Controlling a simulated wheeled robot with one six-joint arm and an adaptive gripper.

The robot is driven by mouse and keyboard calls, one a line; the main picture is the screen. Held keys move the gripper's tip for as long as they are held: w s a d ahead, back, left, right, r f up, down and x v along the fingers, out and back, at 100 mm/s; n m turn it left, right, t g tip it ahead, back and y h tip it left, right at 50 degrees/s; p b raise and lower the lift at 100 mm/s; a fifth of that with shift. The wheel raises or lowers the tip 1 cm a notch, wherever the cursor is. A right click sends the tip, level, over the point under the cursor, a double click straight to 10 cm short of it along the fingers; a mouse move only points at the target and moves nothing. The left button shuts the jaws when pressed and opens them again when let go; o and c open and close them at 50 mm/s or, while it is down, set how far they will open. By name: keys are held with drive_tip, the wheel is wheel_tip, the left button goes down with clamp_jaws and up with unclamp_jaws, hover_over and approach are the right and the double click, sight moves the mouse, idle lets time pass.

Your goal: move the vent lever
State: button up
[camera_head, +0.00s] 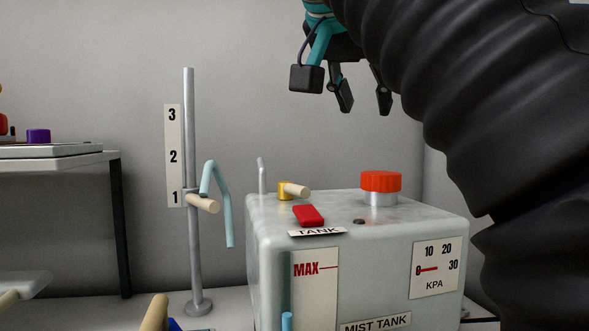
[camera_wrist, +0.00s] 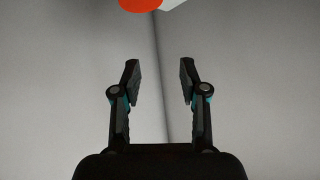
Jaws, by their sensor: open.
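The pale green mist tank (camera_head: 360,245) stands on the bench. On its top are a short red lever-like piece (camera_head: 308,215) by a TANK label and a yellow fitting (camera_head: 284,190) with a cream handle (camera_head: 297,190). No readable label marks either as the vent lever. A red ribbed cap (camera_head: 381,181) stands at the back right of the top. My gripper (camera_head: 364,105) is open and empty, well above the tank and apart from it. In the wrist view my gripper (camera_wrist: 160,82) faces blank wall, with a red round part (camera_wrist: 140,4) at the top edge.
A grey post (camera_head: 189,130) with a 1-2-3 scale (camera_head: 173,155) stands left of the tank, with a cream knob (camera_head: 204,203) and a light blue hose (camera_head: 222,190). A thin bent pipe (camera_head: 263,176) rises from the tank. A KPA gauge (camera_head: 437,268) reads about 0. A shelf (camera_head: 60,160) is at far left.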

drive_tip(key=s+d+n+y, duration=0.2)
drive_tip(key=s+d, duration=0.2)
drive_tip(key=n+y, duration=0.6)
drive_tip(key=n, duration=0.6)
approach(303, 188)
drive_tip(key=b+x, duration=0.1)
drive_tip(key=x, duration=0.3)
drive_tip(key=b+x, duration=0.1)
drive_tip(key=x, duration=0.4)
drive_tip(key=shift+w+a+r, duration=0.1)
drive_tip(key=shift+w+r, duration=0.05)
drive_tip(key=shift+w, duration=0.2)
drive_tip(key=shift+c, duration=0.2)
clamp_jaws()
